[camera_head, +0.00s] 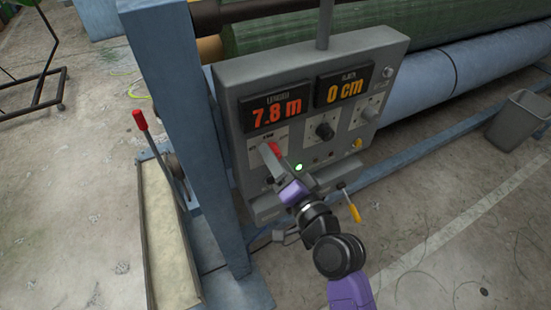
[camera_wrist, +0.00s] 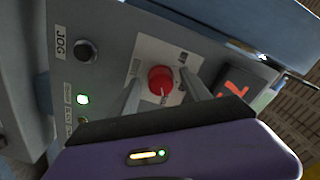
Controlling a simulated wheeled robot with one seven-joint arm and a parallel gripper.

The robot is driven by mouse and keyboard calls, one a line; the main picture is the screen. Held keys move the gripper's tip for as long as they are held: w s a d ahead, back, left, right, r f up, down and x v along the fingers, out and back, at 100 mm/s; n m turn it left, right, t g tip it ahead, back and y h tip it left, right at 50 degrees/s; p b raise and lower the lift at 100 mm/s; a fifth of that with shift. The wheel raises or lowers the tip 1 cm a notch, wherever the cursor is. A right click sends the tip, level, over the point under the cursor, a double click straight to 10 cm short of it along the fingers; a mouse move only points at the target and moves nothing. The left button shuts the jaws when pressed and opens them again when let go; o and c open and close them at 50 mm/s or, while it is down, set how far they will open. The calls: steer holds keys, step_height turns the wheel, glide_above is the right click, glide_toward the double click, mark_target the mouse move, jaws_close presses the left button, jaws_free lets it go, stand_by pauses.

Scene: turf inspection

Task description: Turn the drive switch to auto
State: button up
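A red knob (camera_head: 274,148) sits on a white label plate at the lower left of the grey control panel (camera_head: 230,75). In the wrist view the red knob (camera_wrist: 161,78) has a pale mark on its lower edge. The plate's lettering is too small to read, so I cannot tell the set position. My gripper (camera_head: 268,153) is at the panel front, partly hiding the knob in the head view. In the wrist view its two fingers (camera_wrist: 162,88) stand on either side of the knob, open, with small gaps seeming to show.
The panel has a 7.8 m display (camera_head: 276,110), a 0 cm display (camera_head: 344,86), a black knob (camera_head: 325,130), a lit green lamp (camera_head: 298,167) and a JOG button (camera_wrist: 86,51). A yellow-handled lever (camera_head: 354,212) hangs below. A blue post (camera_head: 190,130) stands left.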

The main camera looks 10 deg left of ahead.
steer(key=b+v, duration=0.2)
steer(key=v, duration=0.5)
steer(key=shift+s+d, duration=0.25)
steer(key=shift+s, duration=0.1)
stand_by(0.4)
steer(key=s+d+n+t+h, duration=0.1)
steer(key=s+d+t+h, duration=0.2)
steer(key=s+d+h, duration=0.55)
steer(key=s+d+f+n+g, duration=0.1)
steer(key=s+d, duration=0.5)
steer(key=s, duration=0.6)
steer(key=s+d+f+n+g+h, duration=0.1)
steer(key=s+d, duration=0.5)
steer(key=s, duration=0.7)
steer(key=shift+f+n+g, duration=0.6)
steer(key=shift+f+n, duration=0.2)
steer(key=shift+f, duration=0.15)
steer(key=shift+d+h, duration=0.1)
steer(key=shift+h, duration=0.15)
